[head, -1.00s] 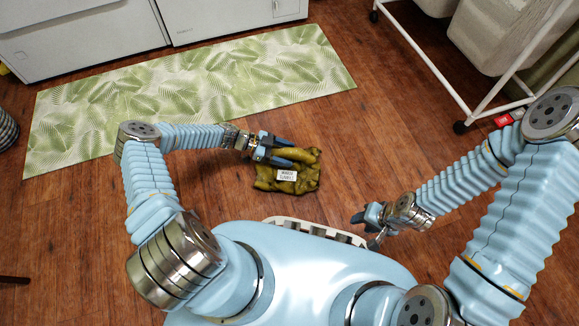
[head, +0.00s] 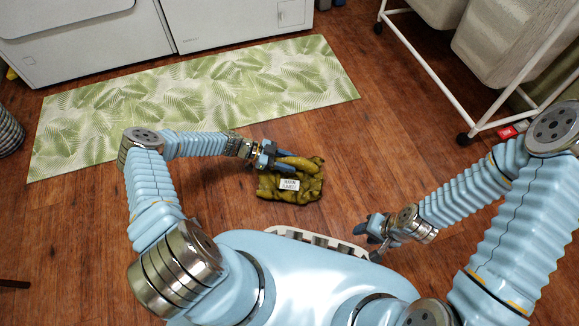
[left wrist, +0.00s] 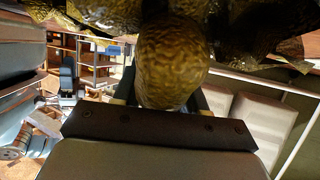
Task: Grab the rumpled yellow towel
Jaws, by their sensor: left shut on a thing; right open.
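The rumpled yellow towel (head: 304,190) is a dark mustard heap with a white printed label, on or just above the wooden floor in front of my base in the head view. My left gripper (head: 287,163) reaches in from the left and is shut on the towel's upper edge, with a fold bulging between its fingers. In the left wrist view the towel's fold (left wrist: 172,62) fills the space between the fingers, and more of the cloth spans the top of the picture. My right gripper (head: 366,232) is open and empty, to the right of the towel and apart from it.
A green leaf-patterned mat (head: 190,100) lies beyond the towel, before white appliances (head: 235,22). A white wheeled rack (head: 440,75) with hampers stands at the right, a small red item (head: 507,132) by its base. A woven basket (head: 8,132) is at the far left. Floor around the towel is clear.

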